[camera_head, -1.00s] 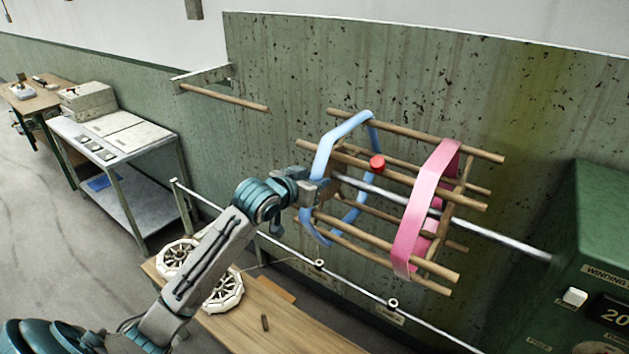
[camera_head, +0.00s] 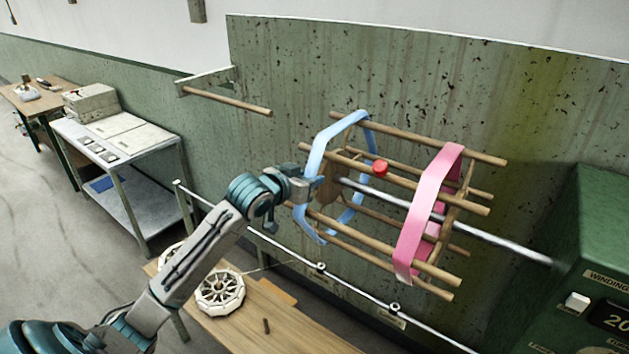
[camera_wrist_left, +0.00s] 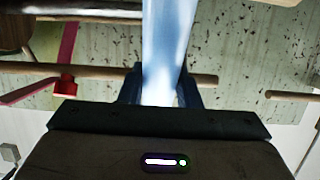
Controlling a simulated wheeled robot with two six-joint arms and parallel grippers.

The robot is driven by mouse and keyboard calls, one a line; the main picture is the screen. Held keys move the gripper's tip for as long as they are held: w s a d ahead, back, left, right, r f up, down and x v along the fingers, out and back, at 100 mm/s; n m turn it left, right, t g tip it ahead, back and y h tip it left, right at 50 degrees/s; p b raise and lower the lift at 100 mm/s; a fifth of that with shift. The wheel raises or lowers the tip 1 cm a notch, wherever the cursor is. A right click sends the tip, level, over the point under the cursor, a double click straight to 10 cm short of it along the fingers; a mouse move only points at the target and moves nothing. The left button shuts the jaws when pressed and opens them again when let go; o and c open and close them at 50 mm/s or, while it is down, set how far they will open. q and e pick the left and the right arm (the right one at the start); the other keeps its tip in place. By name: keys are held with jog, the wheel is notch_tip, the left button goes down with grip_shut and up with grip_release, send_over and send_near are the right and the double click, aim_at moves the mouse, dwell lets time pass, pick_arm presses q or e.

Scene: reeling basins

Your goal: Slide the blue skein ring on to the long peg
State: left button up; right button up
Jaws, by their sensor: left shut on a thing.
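The blue skein ring (camera_head: 333,131) is a pale blue band around the wooden bars of the reel (camera_head: 440,143), close to their left ends. Bar ends stick out to its left. My left gripper (camera_head: 311,184) is shut on the ring's near left side. In the left wrist view the ring (camera_wrist_left: 165,45) runs up from between the dark fingers. The long peg (camera_head: 230,99) is a bare wooden rod on a wall bracket, up and left of the reel. My right gripper is not in view.
A pink band (camera_head: 425,205) sits around the reel's right part. A red knob (camera_head: 380,168) is on a reel bar. A metal rail (camera_head: 340,276) and a wooden bench (camera_head: 255,325) lie below. The wall space between peg and reel looks clear.

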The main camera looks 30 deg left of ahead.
pick_arm(q)
jog(key=shift+a, duration=0.6)
jog(key=shift+w+a, duration=0.15)
jog(key=shift+a, duration=1.75)
jog(key=shift+w+a, duration=0.15)
jog(key=shift+a, duration=1.45)
jog(key=a, duration=0.3)
jog(key=shift+w+a+r, duration=0.1)
jog(key=shift+w+a, duration=0.05)
jog(key=shift+a, duration=0.1)
